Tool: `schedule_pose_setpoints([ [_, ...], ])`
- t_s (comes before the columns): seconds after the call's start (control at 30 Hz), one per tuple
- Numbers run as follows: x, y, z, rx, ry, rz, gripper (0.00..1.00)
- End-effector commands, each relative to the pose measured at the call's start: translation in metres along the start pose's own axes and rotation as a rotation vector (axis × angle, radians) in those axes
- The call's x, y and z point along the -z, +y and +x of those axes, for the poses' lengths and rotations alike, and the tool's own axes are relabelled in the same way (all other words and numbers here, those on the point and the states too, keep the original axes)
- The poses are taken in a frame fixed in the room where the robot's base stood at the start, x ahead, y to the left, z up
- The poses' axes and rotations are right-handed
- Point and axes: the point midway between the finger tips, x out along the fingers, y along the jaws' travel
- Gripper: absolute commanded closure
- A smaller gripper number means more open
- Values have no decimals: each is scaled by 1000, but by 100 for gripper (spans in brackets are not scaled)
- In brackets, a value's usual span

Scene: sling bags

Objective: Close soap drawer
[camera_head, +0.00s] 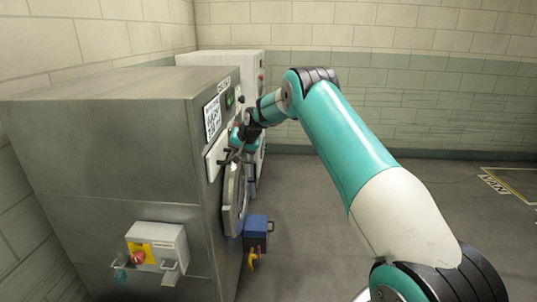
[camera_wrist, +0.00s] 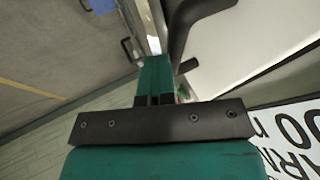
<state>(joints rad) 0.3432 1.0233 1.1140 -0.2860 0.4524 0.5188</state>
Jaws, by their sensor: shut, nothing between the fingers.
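The soap drawer (camera_head: 215,158) shows as a pale panel with a dark handle on the upper front of the large grey metal machine (camera_head: 110,130). My gripper (camera_head: 238,142) is shut and empty, close beside this panel and partly hidden by my wrist. In the wrist view, my gripper's teal fingers (camera_wrist: 155,75) are together next to a pale panel (camera_wrist: 255,45) with a black handle (camera_wrist: 195,22), apparently the drawer front. I cannot tell whether the fingers touch it or how far the drawer stands out.
Below is the machine's round door (camera_head: 235,200). A blue box (camera_head: 257,228) sits beyond it near the floor. A grey box with a red knob (camera_head: 157,252) is on the machine's near side. A second white machine (camera_head: 230,60) stands behind. The floor to the right is open.

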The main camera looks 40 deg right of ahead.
Motion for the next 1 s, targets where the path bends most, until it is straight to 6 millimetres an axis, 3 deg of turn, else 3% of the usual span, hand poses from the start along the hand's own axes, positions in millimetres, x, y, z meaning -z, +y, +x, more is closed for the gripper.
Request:
schedule_pose_setpoints([
  [0.07, 1, 0, -5, 8, 1, -6, 100],
  [0.23, 7, 22, -21, 4, 0, -5, 100],
  [0.5, 5, 21, -81, 3, 0, -7, 100],
  [0.63, 5, 20, -102, 2, -2, -8, 100],
  [1.0, 4, 18, -117, 2, -8, -10, 100],
])
